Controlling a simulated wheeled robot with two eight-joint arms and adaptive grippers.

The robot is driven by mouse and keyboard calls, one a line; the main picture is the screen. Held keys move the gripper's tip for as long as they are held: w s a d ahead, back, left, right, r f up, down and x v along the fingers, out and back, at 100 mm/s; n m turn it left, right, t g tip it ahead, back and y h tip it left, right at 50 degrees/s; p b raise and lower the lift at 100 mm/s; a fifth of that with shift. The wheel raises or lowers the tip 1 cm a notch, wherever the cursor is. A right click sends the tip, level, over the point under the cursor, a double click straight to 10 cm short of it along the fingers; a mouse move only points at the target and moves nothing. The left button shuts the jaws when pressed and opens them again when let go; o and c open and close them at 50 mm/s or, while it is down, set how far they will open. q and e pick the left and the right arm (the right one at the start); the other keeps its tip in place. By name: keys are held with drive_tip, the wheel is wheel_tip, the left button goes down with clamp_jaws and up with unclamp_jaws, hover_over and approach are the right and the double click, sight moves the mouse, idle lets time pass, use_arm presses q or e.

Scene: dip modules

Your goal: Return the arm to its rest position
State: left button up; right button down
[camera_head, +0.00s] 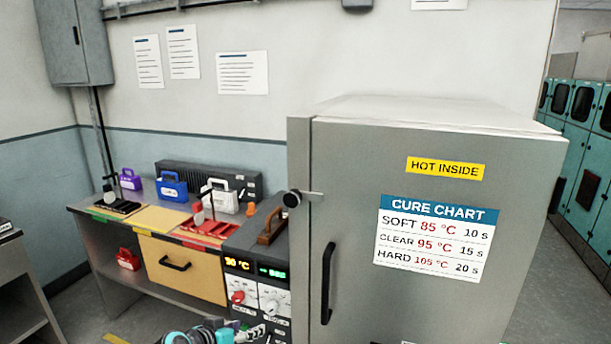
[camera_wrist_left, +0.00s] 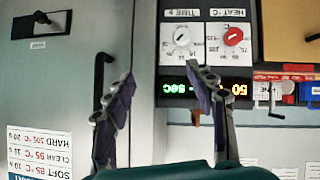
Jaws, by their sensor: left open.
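My left gripper (camera_head: 250,333) shows low at the bottom edge of the head view, in front of the control panel, with part of the arm cut off. In the left wrist view its two fingers (camera_wrist_left: 160,88) stand wide apart with nothing between them. That view is upside down. The control panel (camera_head: 258,290) has a red knob, a white knob and lit displays; it also shows between and beyond the fingers in the wrist view (camera_wrist_left: 207,48). My right gripper is in neither view.
A large grey oven cabinet (camera_head: 350,240) with a dark door handle (camera_head: 328,285) stands right of the panel. A bench (camera_head: 82,206) to the left carries purple, blue and white modules and a red tray (camera_head: 207,229). A wooden drawer (camera_head: 190,275) is closed. Open floor lies at lower left.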

use_arm(q)
drive_tip(key=s+a+n+g+y, duration=0.1)
drive_tip(key=s+y, duration=0.1)
drive_tip(key=s, duration=0.9)
drive_tip(key=s+a+f+n+g+y, duration=0.1)
drive_tip(key=s+g+y, duration=0.1)
drive_tip(key=s, duration=1)
drive_tip(key=shift+s+a+n+y, duration=0.2)
drive_tip(key=shift+s+n+y, duration=0.1)
drive_tip(key=shift+y, duration=0.2)
drive_tip(key=shift+f, duration=0.1)
drive_tip(key=shift+c, duration=0.4)
